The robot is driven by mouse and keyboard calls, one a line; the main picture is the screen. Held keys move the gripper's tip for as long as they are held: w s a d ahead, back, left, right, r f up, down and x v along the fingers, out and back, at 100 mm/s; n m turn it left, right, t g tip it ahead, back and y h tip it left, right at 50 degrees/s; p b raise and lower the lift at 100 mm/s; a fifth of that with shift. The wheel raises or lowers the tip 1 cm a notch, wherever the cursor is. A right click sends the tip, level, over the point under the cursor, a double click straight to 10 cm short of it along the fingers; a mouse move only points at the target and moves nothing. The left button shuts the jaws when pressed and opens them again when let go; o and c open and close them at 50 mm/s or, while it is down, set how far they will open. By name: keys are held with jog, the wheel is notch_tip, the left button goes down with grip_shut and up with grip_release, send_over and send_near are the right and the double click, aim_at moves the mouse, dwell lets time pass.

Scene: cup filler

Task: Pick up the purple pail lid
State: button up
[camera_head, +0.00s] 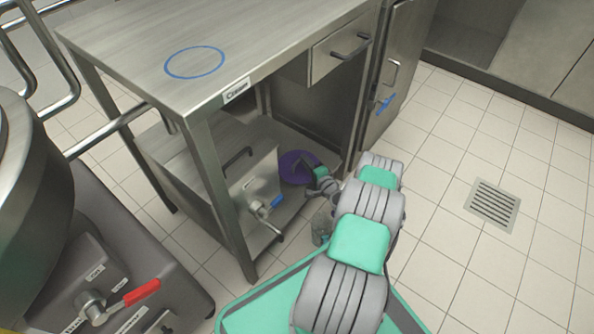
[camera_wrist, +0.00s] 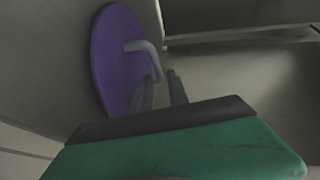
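The purple pail lid (camera_head: 291,166) is a round disc on the lower shelf of the steel table, partly hidden behind my arm and gripper. In the wrist view, the lid (camera_wrist: 112,55) fills the upper left, with a bent grey handle (camera_wrist: 148,50) standing out from its face. My gripper (camera_wrist: 162,82) has its two dark fingers apart at the end of this handle, with a visible gap between them. The handle's lower end appears between the fingertips; contact is unclear. In the head view, my gripper (camera_head: 310,172) is at the lid's right side.
A steel container with a tap (camera_head: 255,187) stands left of the lid. The steel table's top (camera_head: 225,45) is above, bare but for a blue circle, with a drawer (camera_head: 340,43) at its right. A cabinet door with a handle is behind. Open tiled floor lies right, with a drain (camera_head: 492,203).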

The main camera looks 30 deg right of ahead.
jog(key=shift+w+f, duration=0.35)
jog(key=shift+w, duration=0.45)
jog(key=shift+w+r, duration=0.15)
jog(key=shift+w, duration=0.1)
grip_shut()
